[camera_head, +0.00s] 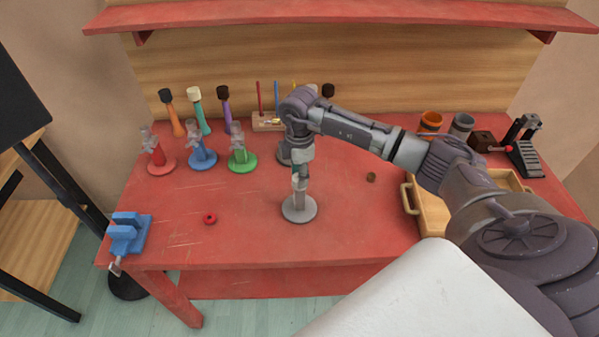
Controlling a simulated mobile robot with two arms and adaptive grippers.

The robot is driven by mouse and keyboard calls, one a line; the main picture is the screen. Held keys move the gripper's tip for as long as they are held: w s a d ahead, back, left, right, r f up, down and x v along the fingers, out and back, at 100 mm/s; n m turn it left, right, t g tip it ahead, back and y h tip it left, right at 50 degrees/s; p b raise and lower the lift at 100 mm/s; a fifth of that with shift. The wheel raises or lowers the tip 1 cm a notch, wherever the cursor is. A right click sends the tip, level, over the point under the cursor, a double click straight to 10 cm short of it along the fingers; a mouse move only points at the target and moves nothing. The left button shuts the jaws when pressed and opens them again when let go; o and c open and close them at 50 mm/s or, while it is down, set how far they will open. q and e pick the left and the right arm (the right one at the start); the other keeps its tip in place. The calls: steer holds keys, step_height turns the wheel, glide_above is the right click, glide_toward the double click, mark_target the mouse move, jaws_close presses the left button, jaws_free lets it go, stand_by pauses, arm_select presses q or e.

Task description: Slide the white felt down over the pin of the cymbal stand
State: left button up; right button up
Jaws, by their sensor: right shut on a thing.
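A pale grey-white cymbal stand (299,210) stands upright on the red table, with a round base and a short post. My right gripper (299,179) points straight down right over this post and is shut at its top. What it holds is small and mostly hidden by the fingers; it appears to be the white felt. The pin is hidden too, so I cannot tell whether the felt is around it or just above it. My left gripper is out of view.
Red (161,165), blue (203,158) and green (242,160) stands are at the left. A red ring (210,218) and a small brown piece (371,177) lie on the table. A blue vise (128,233) is at the left edge, a wooden tray (428,231) right.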

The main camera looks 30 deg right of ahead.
steer(key=shift+f+b, duration=0.3)
steer(key=shift+f, duration=0.3)
steer(key=o, duration=0.8)
steer(key=shift+r, duration=0.1)
steer(key=shift+c, duration=0.2)
step_height(320, 180, up, 12)
